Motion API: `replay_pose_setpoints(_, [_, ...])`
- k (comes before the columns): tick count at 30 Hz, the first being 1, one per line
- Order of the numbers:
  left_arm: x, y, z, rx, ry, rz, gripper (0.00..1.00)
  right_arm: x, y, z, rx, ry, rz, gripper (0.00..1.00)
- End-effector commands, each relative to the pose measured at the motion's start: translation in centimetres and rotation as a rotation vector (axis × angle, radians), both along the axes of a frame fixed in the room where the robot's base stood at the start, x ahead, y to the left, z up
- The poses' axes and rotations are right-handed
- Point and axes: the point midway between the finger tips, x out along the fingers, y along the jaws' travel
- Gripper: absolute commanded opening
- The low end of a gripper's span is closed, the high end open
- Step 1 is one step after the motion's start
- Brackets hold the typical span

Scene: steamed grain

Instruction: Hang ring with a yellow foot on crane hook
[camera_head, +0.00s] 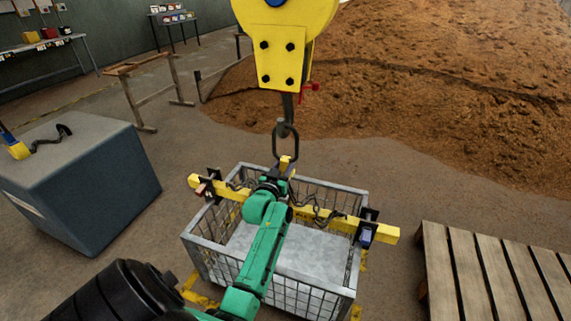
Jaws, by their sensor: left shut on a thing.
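The yellow crane block (285,50) hangs at the top centre, with a dark hook (283,128) below it on a grey shank. A dark oblong ring (274,146) stands upright at the hook, its top overlapping the hook in the picture. I cannot tell whether the hook passes through the ring or only lies in line with it. The ring's yellow foot (285,162) is just below. My left gripper (278,178), on the green arm, is shut on the foot from below; its fingertips are partly hidden. My right gripper is not in view.
A yellow spreader beam (338,221) with dark chains lies across a grey wire-mesh crate (330,285) beneath my arm. A blue-grey block (95,190) stands at the left and a wooden pallet (480,270) at the right. A brown grain heap (450,90) fills the back right.

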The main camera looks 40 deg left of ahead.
Motion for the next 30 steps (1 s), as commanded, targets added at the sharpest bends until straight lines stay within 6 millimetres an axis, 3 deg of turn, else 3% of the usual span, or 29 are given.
replay_pose_setpoints(9, [0.1, 0.1, 0.5, 0.006, -0.010, 0.001, 0.00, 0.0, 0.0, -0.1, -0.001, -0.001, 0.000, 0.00])
replay_pose_setpoints(10, [0.1, 0.1, 0.5, 0.006, -0.010, 0.001, 0.45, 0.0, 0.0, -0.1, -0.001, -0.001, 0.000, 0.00])
replay_pose_setpoints(12, [0.0, 0.1, 0.5, 0.004, -0.009, 0.001, 0.72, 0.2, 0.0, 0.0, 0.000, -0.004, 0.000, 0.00])
replay_pose_setpoints(23, [-0.3, -0.1, -0.3, -0.002, 0.007, 0.000, 0.72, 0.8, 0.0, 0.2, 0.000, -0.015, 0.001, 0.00])
replay_pose_setpoints(26, [-1.3, -0.5, -0.2, -0.002, 0.006, -0.001, 0.72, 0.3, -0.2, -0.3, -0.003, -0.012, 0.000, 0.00])
replay_pose_setpoints(30, [-4.0, -1.4, 0.0, 0.000, 0.005, 0.000, 0.72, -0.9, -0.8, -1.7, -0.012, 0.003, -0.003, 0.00])
